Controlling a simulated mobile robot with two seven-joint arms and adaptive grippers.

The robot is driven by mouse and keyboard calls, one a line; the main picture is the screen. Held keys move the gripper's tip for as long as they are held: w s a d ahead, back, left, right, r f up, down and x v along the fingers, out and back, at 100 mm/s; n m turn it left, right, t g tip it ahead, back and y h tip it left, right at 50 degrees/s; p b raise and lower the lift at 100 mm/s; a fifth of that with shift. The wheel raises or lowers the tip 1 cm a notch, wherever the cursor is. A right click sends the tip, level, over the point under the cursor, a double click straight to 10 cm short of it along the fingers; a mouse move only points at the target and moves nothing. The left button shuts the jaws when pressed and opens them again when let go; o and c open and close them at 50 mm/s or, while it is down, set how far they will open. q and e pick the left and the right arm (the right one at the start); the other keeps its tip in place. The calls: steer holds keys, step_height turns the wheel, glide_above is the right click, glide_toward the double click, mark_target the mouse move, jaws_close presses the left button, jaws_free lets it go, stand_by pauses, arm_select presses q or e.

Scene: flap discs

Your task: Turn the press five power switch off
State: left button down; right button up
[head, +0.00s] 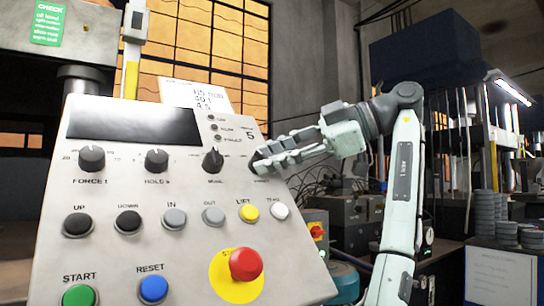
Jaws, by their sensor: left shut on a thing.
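The press five control panel (185,190) fills the left and middle of the head view, with a "5" printed at its upper right. The power switch (254,158) is a small dark knob at the panel's right edge, mostly hidden behind my fingers. The display (134,125) at the panel's top left is dark.
Left of the switch are a mode knob (213,160), a hold knob (156,160) and a force knob (92,158). Below are several push buttons and a red emergency stop (246,264) on yellow. A paper card (197,95) stands behind the panel. Stacked discs (484,215) sit at right.

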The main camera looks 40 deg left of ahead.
arm_select(q)
steer(key=c, duration=1.2)
jaws_free()
step_height(320, 180, up, 10)
steer(key=shift+d, duration=0.1)
